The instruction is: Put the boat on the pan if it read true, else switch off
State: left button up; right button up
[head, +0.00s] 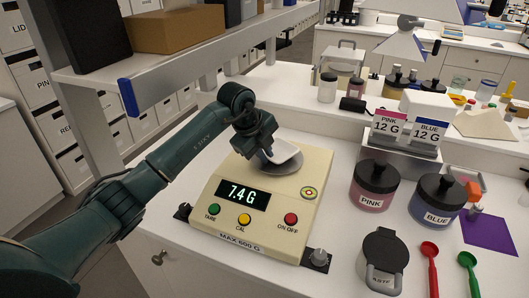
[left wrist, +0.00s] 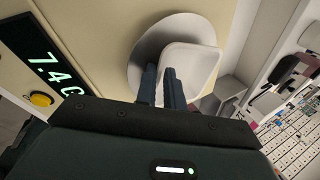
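The cream scale (head: 262,205) stands on the white bench, its green display (head: 242,194) reading 7.4 G. Its buttons are a green TARE (head: 213,209), a yellow CAL (head: 244,219) and a red ON OFF (head: 291,218). The white boat (head: 287,152) is at the round grey pan (head: 284,169), tilted in the head view; I cannot tell whether it touches the pan. My left gripper (head: 266,153) is at the boat's near edge. In the left wrist view, its close fingers (left wrist: 160,86) appear shut on the boat's rim (left wrist: 195,70). My right gripper is not in view.
The pink jar (head: 373,186) and blue jar (head: 436,199) stand right of the scale, before cards (head: 407,128) reading PINK 12 G and BLUE 12 G. A grey-lidded container (head: 383,262), red spoon (head: 431,265) and green spoon (head: 470,270) are at front right. A shelf (head: 200,58) overhangs the back left.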

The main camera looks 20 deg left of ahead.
pick_arm(q)
jog(key=shift+r, duration=0.4)
jog(key=b+v, duration=0.1)
jog(key=v, duration=0.6)
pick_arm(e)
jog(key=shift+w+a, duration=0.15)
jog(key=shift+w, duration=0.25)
pick_arm(q)
jog(key=shift+s+f, duration=0.1)
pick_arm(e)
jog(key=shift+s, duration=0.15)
